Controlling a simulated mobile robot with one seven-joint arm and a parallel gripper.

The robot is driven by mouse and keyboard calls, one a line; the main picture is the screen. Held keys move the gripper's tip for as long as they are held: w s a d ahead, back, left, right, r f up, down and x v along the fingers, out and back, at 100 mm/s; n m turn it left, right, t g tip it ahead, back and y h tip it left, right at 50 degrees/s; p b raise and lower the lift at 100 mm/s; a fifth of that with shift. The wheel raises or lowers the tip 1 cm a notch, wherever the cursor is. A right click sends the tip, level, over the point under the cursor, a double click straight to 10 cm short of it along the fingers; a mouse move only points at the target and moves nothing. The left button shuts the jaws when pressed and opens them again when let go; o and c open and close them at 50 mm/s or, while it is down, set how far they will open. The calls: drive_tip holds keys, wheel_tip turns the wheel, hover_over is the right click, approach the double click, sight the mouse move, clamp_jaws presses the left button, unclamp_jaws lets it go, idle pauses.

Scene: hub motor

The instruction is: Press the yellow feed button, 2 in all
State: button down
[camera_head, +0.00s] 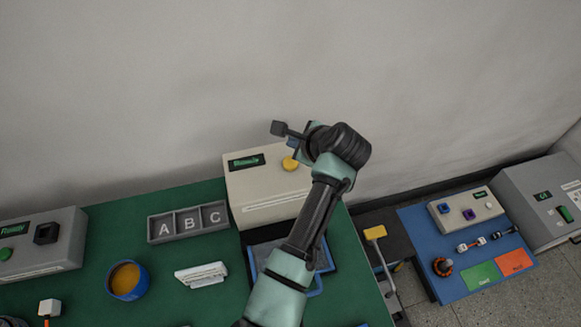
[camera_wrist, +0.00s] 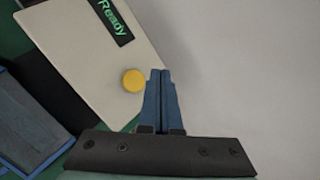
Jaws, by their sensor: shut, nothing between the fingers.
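The machine's dark display (camera_wrist: 112,21) reads "Ready" in green. My gripper (camera_wrist: 160,72) is shut and empty, with its blue fingertips to the right of the button in the wrist view. In the head view my wrist and forearm cover the machine's right end, and the blue fingers are partly hidden. The gap between fingertips and button is hard to judge; I see no contact.
A blue-rimmed dark tray (camera_wrist: 30,120) is at the machine's front. A grey A-B-C bin (camera_head: 188,222), a white label block (camera_head: 201,274) and a blue cup (camera_head: 128,280) stand on the green table (camera_head: 185,304). The grey wall (camera_head: 150,90) rises behind.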

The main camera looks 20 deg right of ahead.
sight(294, 165)
drive_tip(key=shift+f+b, duration=1.1)
drive_tip(key=shift+f, duration=1.1)
drive_tip(key=shift+f, duration=0.4)
drive_tip(key=shift+f, duration=0.55)
idle(0.9)
drive_tip(key=shift+r, duration=0.1)
drive_tip(key=shift+r+p, duration=0.75)
drive_tip(key=shift+r, duration=0.1)
wheel_tip(294, 165, up, 5)
drive_tip(key=p, duration=0.5)
drive_tip(key=shift+r, duration=0.1)
